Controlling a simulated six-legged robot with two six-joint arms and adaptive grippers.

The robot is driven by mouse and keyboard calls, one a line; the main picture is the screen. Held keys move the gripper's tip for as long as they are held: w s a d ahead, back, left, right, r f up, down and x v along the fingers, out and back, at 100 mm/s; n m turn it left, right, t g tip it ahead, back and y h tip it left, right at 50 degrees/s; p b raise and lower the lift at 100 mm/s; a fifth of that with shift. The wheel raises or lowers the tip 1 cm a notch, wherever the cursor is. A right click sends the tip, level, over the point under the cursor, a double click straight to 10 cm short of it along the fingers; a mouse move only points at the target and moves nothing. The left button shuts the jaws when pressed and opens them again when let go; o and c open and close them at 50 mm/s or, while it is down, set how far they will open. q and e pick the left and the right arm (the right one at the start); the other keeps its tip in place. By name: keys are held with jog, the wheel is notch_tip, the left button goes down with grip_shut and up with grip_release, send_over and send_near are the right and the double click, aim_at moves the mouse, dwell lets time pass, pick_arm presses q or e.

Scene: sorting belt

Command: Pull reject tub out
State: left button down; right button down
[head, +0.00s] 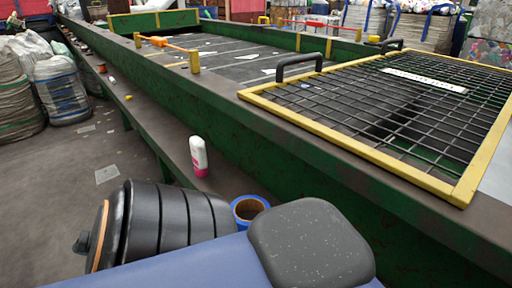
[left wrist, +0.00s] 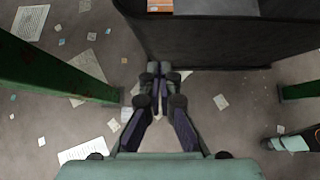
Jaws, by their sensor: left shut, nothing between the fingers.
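The dark grey tub (left wrist: 225,42), which I take for the reject tub, fills the top right of the left wrist view. Its near wall and lower edge show; most of it is cut off by the frame. An orange and white item (left wrist: 160,5) shows at its top left. My left gripper (left wrist: 160,72) is shut and empty, its fingertips close to the tub's near edge. I cannot tell whether they touch it. The tub cannot be made out in the head view, and neither gripper shows there.
Green posts (left wrist: 65,65) stand left and right of the gripper over a floor with paper scraps. In the head view, the green-sided belt (head: 225,120) has a yellow-framed mesh grate (head: 350,143). A white and pink bottle (head: 199,157) and a blue-edged roll (head: 240,221) are beside it.

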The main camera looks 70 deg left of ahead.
pick_arm(q)
jog(key=shift+w+a+f+b, duration=0.1)
jog(key=shift+w+a+b, duration=0.15)
jog(key=shift+w+b, duration=0.4)
jog(key=shift+w+a+f+b, duration=0.1)
jog(key=shift+w+a+b, duration=0.2)
jog(key=shift+w, duration=0.7)
jog(key=shift+w+a+f+b, duration=0.1)
jog(key=shift+w+a+b, duration=0.1)
jog(key=shift+w+b, duration=0.45)
jog(key=shift+w, duration=0.15)
